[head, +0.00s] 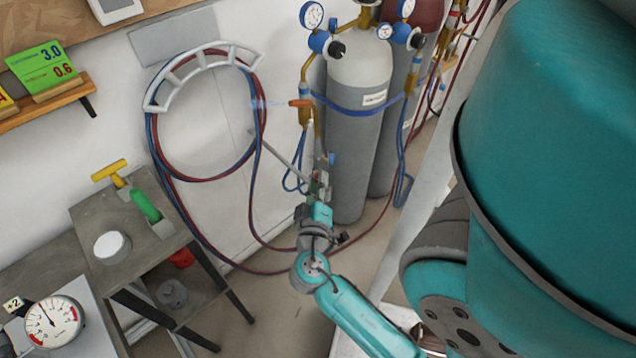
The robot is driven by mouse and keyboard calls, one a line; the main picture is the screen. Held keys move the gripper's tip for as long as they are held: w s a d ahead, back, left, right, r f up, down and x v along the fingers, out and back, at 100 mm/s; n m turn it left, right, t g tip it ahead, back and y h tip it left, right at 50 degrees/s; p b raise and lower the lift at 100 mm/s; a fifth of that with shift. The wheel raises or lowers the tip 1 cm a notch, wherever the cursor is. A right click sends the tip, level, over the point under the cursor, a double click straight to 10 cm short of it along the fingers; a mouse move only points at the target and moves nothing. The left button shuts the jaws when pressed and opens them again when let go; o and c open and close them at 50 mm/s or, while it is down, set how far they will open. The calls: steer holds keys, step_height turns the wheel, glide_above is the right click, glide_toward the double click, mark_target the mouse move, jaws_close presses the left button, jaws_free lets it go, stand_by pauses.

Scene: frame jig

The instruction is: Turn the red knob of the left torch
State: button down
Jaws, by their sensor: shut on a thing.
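The left torch (310,125) is a slim brass and grey shape hanging upright in front of the grey gas cylinder. An orange part (300,103) is at its top, and a pale blue streak like a flame (268,103) points left from it. A small blue knob (332,158) shows at the torch's lower right. My gripper (319,178) reaches up from below to the torch's lower end and is shut there.
Grey cylinders (362,150) with gauges stand close behind. Red and blue hoses (210,178) hang from a wall rack (200,62) and loop low beside my arm. A grey metal stand (150,243) with tools is at left. The floor (290,320) between is clear.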

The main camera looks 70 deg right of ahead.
steer(key=c, duration=0.9)
jaws_free()
steer(key=shift+s+a+f, duration=0.1)
steer(key=shift+s+a, duration=0.3)
steer(key=shift+a, duration=1.55)
steer(key=shift+s+a+f, duration=0.1)
steer(key=shift+s+a, duration=0.3)
steer(key=shift+a, duration=1.6)
steer(key=shift+s+a, duration=0.4)
steer(key=shift+a, duration=1.55)
